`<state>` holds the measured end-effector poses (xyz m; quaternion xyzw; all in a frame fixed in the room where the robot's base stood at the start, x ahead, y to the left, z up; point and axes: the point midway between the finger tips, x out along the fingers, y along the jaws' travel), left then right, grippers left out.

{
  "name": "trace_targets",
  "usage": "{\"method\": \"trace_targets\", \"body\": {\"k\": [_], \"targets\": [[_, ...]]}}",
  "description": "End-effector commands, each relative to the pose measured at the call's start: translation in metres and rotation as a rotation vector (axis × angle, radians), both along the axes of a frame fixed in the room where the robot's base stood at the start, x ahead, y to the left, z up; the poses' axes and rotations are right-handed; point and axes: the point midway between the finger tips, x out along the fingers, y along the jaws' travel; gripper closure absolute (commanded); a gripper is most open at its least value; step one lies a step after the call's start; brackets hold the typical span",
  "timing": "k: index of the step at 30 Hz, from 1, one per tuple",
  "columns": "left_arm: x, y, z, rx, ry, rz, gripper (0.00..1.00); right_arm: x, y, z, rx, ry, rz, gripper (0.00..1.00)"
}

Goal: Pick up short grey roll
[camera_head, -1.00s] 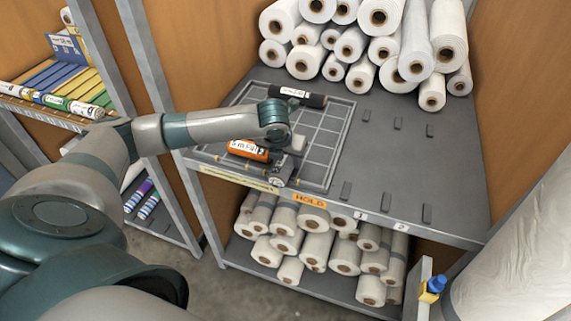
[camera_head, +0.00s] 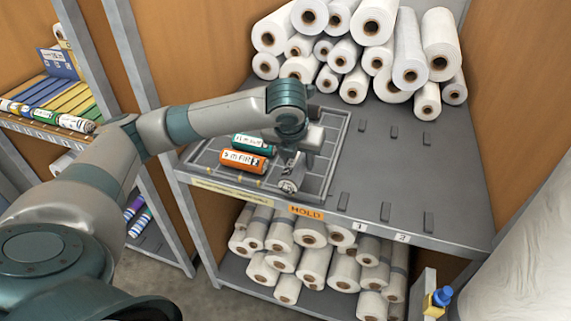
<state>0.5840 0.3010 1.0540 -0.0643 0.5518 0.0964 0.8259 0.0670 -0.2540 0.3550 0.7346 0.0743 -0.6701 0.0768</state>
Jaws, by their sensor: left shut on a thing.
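The short grey roll (camera_head: 288,185) is at the front of the wire-grid tray (camera_head: 333,160) on the shelf top, its pale round end facing me. My left gripper (camera_head: 291,168) reaches down over it from behind and is shut on it. The gripper body hides much of the roll's far part. I cannot tell whether the roll is clear of the tray. My right gripper is not in view.
An orange labelled roll (camera_head: 242,161) and a green one (camera_head: 254,143) lie left of the gripper in the tray. White rolls (camera_head: 375,40) are stacked behind. The shelf's right side (camera_head: 410,180) is open, with small dark stops. More rolls (camera_head: 315,262) fill the shelf below.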

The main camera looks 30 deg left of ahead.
Motion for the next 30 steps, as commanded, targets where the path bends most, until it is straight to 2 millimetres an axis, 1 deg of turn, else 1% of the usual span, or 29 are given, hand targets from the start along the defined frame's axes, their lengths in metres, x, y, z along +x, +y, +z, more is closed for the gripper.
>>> {"method": "trace_targets", "body": {"k": [1, 3, 6, 10, 15, 30], "targets": [[-0.002, -0.01, 0.004, -0.001, -0.004, -0.005, 0.87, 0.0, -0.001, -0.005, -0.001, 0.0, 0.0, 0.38], [-0.005, -0.021, 0.012, -0.001, -0.003, -0.005, 0.87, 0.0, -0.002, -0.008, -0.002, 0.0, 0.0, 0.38], [-0.01, -0.034, 0.02, -0.002, -0.003, -0.004, 0.87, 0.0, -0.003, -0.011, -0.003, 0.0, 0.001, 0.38], [-0.013, -0.044, 0.027, -0.001, -0.002, -0.002, 0.87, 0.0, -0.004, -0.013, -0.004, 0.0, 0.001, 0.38], [-0.015, -0.048, 0.03, 0.001, 0.0, 0.001, 0.87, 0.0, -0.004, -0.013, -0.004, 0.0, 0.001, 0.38], [-0.015, -0.048, 0.031, 0.001, 0.0, 0.001, 0.87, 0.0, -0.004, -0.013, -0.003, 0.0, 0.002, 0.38]]}}
